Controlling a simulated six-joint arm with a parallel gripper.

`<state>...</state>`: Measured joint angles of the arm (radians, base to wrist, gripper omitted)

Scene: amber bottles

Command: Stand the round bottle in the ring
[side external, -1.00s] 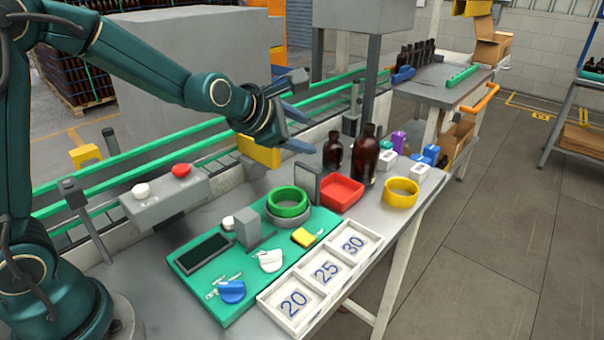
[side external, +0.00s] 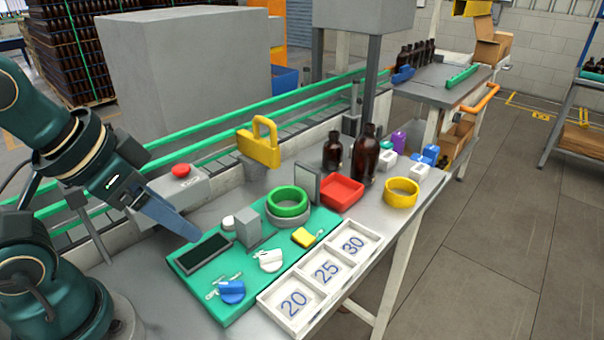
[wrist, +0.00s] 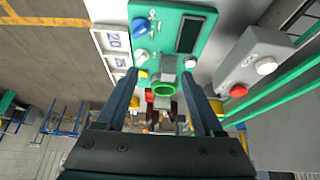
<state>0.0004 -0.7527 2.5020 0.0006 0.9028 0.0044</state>
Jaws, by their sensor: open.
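Two dark amber bottles stand upright on the table: a shorter one (side external: 333,152) and a taller one (side external: 366,158) to its right. I cannot tell which is the round bottle. A green ring (side external: 288,196) sits on a grey round base on the green board (side external: 232,308). A separate yellow ring (side external: 402,187) lies right of the taller bottle. My gripper (side external: 193,232) is open and empty near the left end of the board, well away from the bottles. In the wrist view the fingers (wrist: 164,82) are spread, with the green ring (wrist: 164,90) between them in the picture.
A red tray (side external: 342,192) lies in front of the bottles, beside an upright grey plate (side external: 307,184). A white numbered tray (side external: 320,282) lies along the front edge. A yellow handled block (side external: 258,145) and green conveyor rails (side external: 200,132) are behind. A grey block (side external: 247,228) stands on the board.

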